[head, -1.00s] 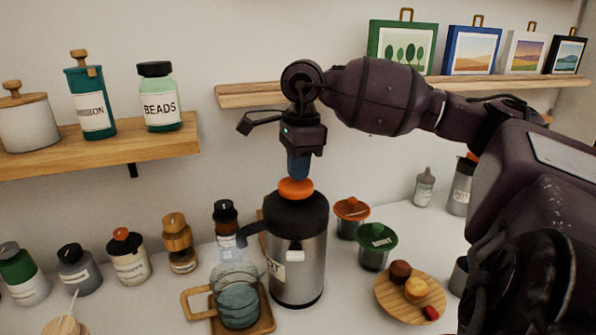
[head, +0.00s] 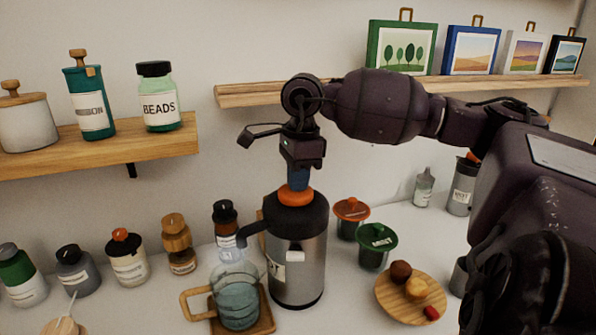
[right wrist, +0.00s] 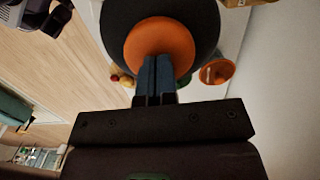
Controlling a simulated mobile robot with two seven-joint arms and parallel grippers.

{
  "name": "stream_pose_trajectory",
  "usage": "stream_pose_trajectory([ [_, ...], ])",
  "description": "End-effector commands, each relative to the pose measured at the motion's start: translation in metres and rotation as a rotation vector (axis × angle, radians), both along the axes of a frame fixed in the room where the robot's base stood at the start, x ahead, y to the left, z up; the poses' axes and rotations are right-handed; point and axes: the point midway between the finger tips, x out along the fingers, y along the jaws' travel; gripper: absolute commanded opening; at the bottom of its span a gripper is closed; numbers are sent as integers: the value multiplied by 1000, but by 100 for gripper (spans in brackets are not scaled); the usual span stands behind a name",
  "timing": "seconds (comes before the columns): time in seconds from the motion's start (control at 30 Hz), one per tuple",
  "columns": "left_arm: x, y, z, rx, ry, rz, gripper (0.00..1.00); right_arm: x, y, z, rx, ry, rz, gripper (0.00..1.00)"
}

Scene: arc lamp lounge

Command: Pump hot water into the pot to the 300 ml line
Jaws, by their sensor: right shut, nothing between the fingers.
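The pump flask (head: 299,260), steel with a black top, stands on the white counter. Its orange pump button (head: 294,197) is on top. My right gripper (head: 298,186) is shut and empty, pointing down with its blue fingertips at the button. In the right wrist view the fingertips (right wrist: 158,62) overlap the orange button (right wrist: 140,45). The clear glass pot (head: 238,296) with a wooden handle sits on a wooden tray (head: 265,318) under the flask's spout (head: 250,234). Bluish water shows in the pot. Its marking lines are too small to read. My left gripper is not in view.
Lidded cups, orange (head: 350,225) and green (head: 374,255), stand right of the flask. A round wooden board (head: 390,308) with small food pieces lies in front of them. Several jars (head: 128,262) line the counter at left. Shelves hold canisters (head: 90,100) and pictures (head: 403,47).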

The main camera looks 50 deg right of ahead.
Motion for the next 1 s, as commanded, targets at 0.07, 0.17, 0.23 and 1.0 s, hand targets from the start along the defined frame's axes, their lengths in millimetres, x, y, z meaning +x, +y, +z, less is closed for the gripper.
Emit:
stream_pose_trajectory([
  [0.07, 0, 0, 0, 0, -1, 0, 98, -2, 1, -4, 3, 12, 1, 0],
  [0.17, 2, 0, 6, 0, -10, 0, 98, -4, 0, 5, 2, 8, -1, 0],
  [0.23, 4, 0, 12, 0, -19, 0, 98, -6, -1, 16, 1, 3, -2, 0],
  [1.0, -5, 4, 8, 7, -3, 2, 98, -13, -7, 135, 0, -1, -5, 0],
])
